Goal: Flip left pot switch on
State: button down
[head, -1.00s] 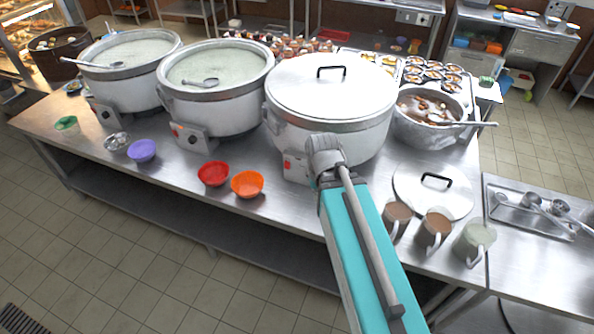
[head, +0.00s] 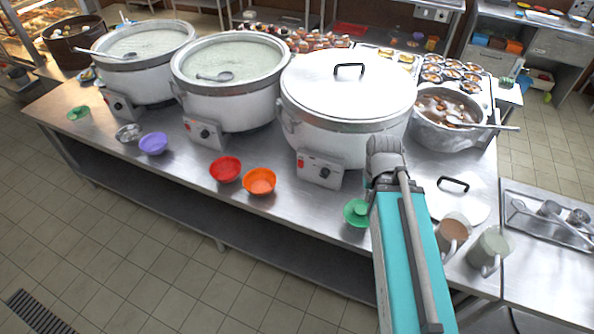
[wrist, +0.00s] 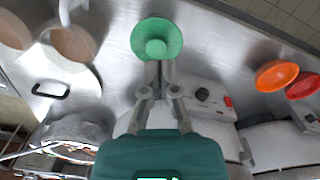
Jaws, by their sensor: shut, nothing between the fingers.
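The left pot (head: 140,62) stands at the far left of the steel counter, full of pale congee with a ladle across its rim. Its control box (head: 119,106) is on its front; the switch there is too small to read. My gripper (wrist: 159,64) is shut and empty in the wrist view, with its tips at the edge of a green bowl (wrist: 170,28); I cannot tell if they touch. The lidded right pot's control box (wrist: 212,97), with a black knob and a red switch (wrist: 228,101), is just right of the fingers. In the head view my arm hides the fingers.
The middle pot (head: 228,100) and lidded right pot (head: 335,140) fill the counter. Purple (head: 153,143), red (head: 225,169) and orange (head: 259,181) bowls line the front edge. Mugs (head: 490,250) stand at the right. The floor before the counter is clear.

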jog(key=n+t+h+b, duration=0.6)
jog(key=n+t+b, duration=0.9)
jog(key=b, duration=1.9)
send_near(300, 167)
jog(key=s+a+m, duration=0.1)
jog(key=s+a, duration=0.1)
jog(key=s, duration=0.4)
jog(key=shift+w+r+t, duration=0.15)
jog(key=shift+r+t, duration=0.1)
jog(key=shift+t, duration=0.05)
jog(key=shift+w, duration=0.1)
jog(key=b+x, duration=0.1)
jog(key=x, duration=1.2)
jog(key=shift+w+d+f+b, duration=0.1)
jog(key=shift+w+b, duration=0.25)
jog(key=shift+b, duration=0.05)
